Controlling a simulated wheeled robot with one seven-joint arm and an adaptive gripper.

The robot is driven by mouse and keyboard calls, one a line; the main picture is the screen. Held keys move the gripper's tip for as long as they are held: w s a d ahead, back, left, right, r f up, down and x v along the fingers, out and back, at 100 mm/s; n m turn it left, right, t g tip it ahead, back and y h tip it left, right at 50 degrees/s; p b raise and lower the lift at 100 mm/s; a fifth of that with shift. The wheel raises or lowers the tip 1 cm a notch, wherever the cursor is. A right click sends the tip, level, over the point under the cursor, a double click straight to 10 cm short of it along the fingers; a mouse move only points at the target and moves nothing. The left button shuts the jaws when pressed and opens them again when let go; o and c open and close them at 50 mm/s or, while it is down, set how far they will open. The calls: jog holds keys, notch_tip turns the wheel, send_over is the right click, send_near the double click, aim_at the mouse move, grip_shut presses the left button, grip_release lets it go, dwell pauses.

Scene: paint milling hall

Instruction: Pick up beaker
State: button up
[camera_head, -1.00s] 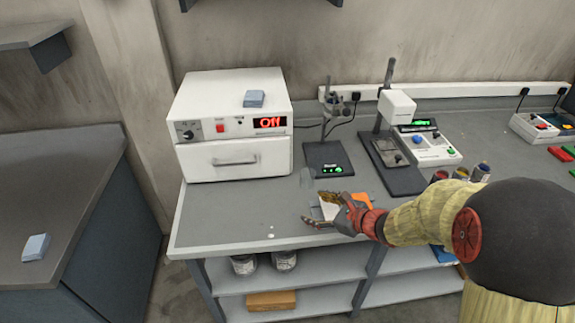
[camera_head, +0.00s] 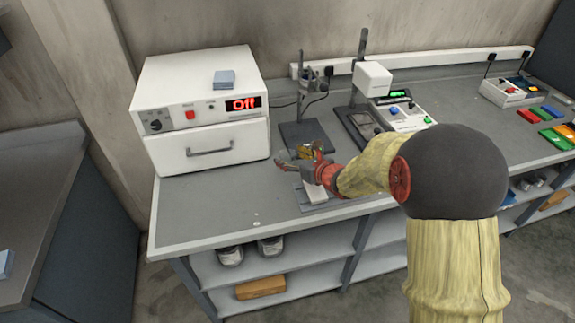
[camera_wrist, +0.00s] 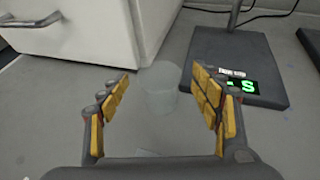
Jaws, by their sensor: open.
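The beaker (camera_wrist: 160,92) is a clear, faint glass vessel standing upright on the grey bench. In the wrist view it shows between my two yellow-padded fingers, close to the fingertip line; I see no finger touching it. My gripper (camera_wrist: 161,80) is open, with one finger on each side of the beaker. In the head view my gripper (camera_head: 298,158) is low over the bench, in front of the dark stand base. The beaker cannot be made out clearly there, among the fingers.
A dark stand base (camera_wrist: 235,68) with a green display is just right of the beaker. A white balance-like device (camera_head: 373,78) is to the right.

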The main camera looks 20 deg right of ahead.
jog(key=x, duration=0.2)
jog(key=shift+w+a+f, duration=0.1)
jog(key=shift+w+f, duration=0.05)
jog(key=shift+w, duration=0.15)
jog(key=shift+s, duration=0.1)
jog(key=c, duration=1.1)
